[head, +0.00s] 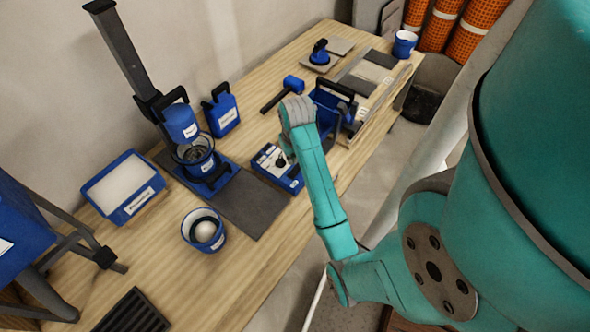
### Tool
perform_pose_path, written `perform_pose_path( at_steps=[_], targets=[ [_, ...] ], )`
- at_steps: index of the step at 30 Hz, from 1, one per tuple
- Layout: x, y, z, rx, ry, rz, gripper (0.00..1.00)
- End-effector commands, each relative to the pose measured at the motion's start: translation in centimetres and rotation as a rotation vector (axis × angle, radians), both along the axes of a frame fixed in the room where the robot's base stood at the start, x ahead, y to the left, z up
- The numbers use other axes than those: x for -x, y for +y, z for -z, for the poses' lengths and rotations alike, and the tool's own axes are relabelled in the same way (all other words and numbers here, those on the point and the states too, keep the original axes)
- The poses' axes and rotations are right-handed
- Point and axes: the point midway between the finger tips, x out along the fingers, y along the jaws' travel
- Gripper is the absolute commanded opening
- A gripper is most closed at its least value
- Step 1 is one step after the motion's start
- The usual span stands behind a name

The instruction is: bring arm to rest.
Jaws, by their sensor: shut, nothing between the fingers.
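My teal arm (324,196) reaches up over the right part of the wooden workbench (262,262). Its grey wrist (297,112) is between the hammer and the blue toolbox. My gripper's fingers cannot be made out; the wrist and arm links hide that end. No held object shows at the arm's end.
Below the arm are a blue tray with a white top (270,160) and an open blue toolbox (330,104).

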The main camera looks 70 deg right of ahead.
Motion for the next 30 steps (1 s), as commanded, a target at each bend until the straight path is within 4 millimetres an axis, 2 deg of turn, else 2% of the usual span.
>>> perform_pose_path(
  at_steps=[19, 23, 30],
  targets=[
    [0.0, 0.4, 0.4, 0.003, -0.004, -0.006, 0.0],
    [-0.2, 2.3, 2.1, 0.031, -0.032, -0.038, 0.0],
    [-0.3, 8.5, 6.2, 0.134, -0.155, -0.144, 0.0]
  ],
)
